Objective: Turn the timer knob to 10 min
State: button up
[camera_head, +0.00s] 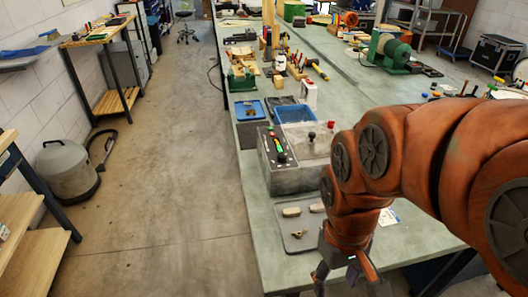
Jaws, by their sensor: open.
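A grey machine box (282,180) stands on the bench, left of my arm. On its top left is a dark control panel (281,158) with small green, red and yellow parts. The timer knob is too small to pick out on the panel, and its setting cannot be read. A dark ball-topped part (311,137) stands up at the box's right. My gripper (345,277) is open and points down near the bench's front edge, well in front of the box and apart from it. Nothing shows between its fingers.
A grey tray (291,245) with pale blocks and a small brass piece lies between box and gripper. Blue trays (297,114) sit behind the box. Tools and a green machine (389,52) stand farther back.

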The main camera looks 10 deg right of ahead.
jog(key=w+d+r+n+p, duration=0.15)
jog(key=w+r+n, duration=0.3)
jog(key=w, duration=0.55)
jog(key=w+r+n+p, duration=0.3)
jog(key=w+n, duration=0.3)
jog(key=w, duration=0.4)
jog(key=n+t+p, duration=0.1)
jog(key=n+p, duration=0.3)
jog(key=n, duration=0.9)
send_over(282, 155)
jog(key=shift+s+f+m, duration=0.1)
jog(key=shift+f+m, duration=0.15)
jog(key=shift+f, duration=0.35)
jog(key=shift+w+a+f, duration=0.15)
jog(key=shift+w+f, duration=0.05)
jog(key=shift+w, duration=0.15)
jog(key=shift+s+f+p, duration=0.2)
jog(key=shift+f+p, duration=1.5)
jog(key=shift+f, duration=2.15)
grip_shut()
